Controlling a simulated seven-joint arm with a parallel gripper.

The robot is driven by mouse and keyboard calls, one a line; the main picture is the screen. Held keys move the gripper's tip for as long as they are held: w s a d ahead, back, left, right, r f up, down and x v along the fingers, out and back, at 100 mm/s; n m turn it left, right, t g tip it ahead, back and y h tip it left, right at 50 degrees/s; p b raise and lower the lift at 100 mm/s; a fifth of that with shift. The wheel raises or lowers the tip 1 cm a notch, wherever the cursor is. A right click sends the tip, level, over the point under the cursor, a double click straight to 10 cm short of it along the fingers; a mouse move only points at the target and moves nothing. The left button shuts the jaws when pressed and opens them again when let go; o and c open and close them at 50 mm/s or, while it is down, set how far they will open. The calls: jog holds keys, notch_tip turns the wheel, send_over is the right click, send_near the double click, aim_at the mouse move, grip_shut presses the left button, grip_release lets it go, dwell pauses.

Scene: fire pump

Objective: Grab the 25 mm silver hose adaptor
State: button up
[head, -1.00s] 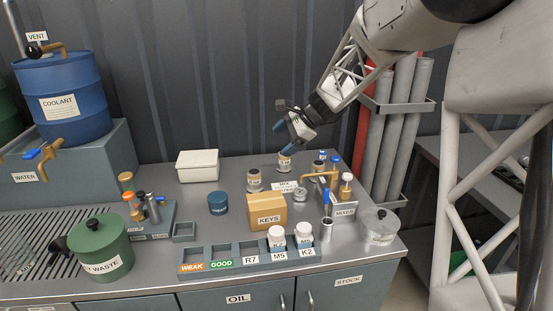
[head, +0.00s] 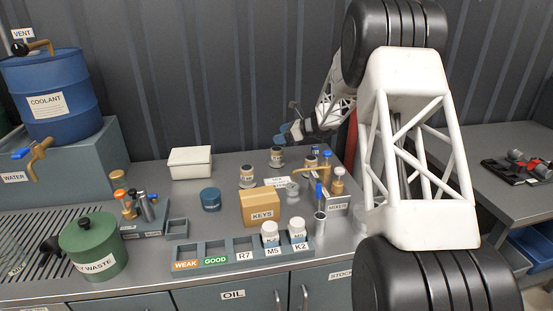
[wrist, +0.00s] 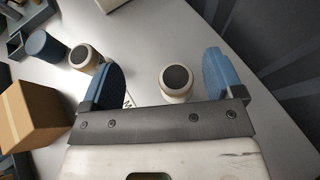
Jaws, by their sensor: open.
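My gripper (head: 285,133) is open and empty above the back of the bench. Its two blue fingers frame the wrist view (wrist: 163,78). A pale jar with a dark top (wrist: 176,82) shows between them, apart from both; it seems to be the back jar in the head view (head: 276,157). I cannot make out a marked 25 mm adaptor. On the right-hand bench, a black tray (head: 531,177) holds small silver and red fittings (head: 516,155), too small to read. My arm hides part of that side.
A second jar (head: 247,177), a KEYS box (head: 261,204), a blue tin (head: 210,199) and a labelled rack (head: 215,257) crowd the main bench. A brass-spouted mixer (head: 334,205) stands at its right. Blue bins (head: 535,246) sit under the right bench.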

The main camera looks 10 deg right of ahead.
aim_at(279, 149)
jog(key=shift+w+d+f+m, duration=0.3)
jog(key=shift+w+f, duration=0.15)
jog(key=shift+w, duration=0.2)
jog(key=shift+f, duration=0.1)
jog(key=shift+f, duration=1.65)
jog(key=shift+f, duration=0.6)
notch_tip(279, 149, down, 2)
jog(key=shift+f, duration=0.1)
jog(key=shift+x, duration=0.9)
jog(key=shift+w+a+f, duration=0.25)
jog(key=shift+a, duration=0.25)
